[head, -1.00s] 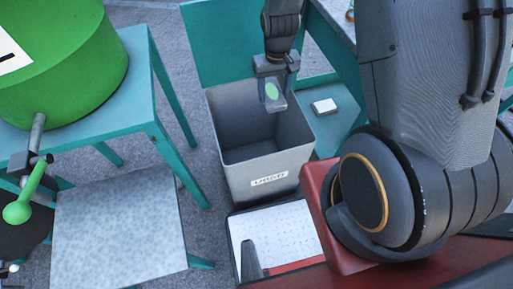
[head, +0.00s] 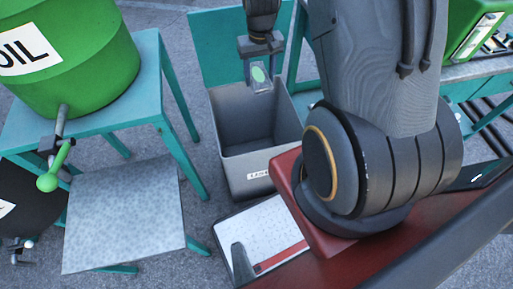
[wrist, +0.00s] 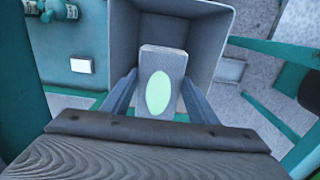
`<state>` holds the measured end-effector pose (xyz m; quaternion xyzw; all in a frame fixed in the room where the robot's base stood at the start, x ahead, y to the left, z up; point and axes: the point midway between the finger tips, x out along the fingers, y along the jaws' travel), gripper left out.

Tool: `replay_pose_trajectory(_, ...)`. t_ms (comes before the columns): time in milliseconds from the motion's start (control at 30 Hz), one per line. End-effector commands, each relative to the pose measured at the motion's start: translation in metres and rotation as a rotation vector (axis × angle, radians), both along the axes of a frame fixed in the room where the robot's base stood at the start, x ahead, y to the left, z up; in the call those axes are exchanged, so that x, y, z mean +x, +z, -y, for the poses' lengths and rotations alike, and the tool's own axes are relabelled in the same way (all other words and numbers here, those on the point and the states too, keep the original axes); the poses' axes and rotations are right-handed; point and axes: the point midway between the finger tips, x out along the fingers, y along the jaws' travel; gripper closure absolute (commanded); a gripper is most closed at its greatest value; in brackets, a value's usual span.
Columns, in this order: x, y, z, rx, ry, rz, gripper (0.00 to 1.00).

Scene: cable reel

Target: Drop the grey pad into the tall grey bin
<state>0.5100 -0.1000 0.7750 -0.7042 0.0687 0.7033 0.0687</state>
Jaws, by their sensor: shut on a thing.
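The grey pad (wrist: 160,80) has a pale green oval on its face. My gripper (wrist: 155,100) is shut on it, one finger on each side. In the head view my gripper (head: 259,72) hangs over the back part of the tall grey bin (head: 243,185), with the pad (head: 262,88) at its tip. The bin is open at the top, has a white label on its front, and looks empty where I can see inside. In the wrist view the bin (wrist: 203,28) lies behind and below the pad. The pad's exact height against the rim is hard to tell.
A green drum (head: 75,60) with a tap stands on a teal table (head: 150,75) at left. A grey-topped low stand (head: 125,210) is in front of it. A teal panel (head: 210,50) rises behind the bin. A white perforated tray (head: 255,235) lies before the bin.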

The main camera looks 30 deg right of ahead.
Motion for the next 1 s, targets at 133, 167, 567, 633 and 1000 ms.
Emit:
replay_pose_trajectory(133,0.000,-0.002,0.004,0.000,-0.007,-0.001,0.72)
replay_pose_trajectory(167,0.000,-0.004,0.004,0.000,-0.006,-0.001,0.72)
replay_pose_trajectory(567,0.001,-0.047,0.003,0.000,-0.006,-0.002,0.72)
replay_pose_trajectory(633,0.000,-0.053,0.003,0.000,-0.006,-0.001,0.72)
replay_pose_trajectory(1000,-0.001,-0.058,0.003,0.000,-0.005,-0.001,0.72)
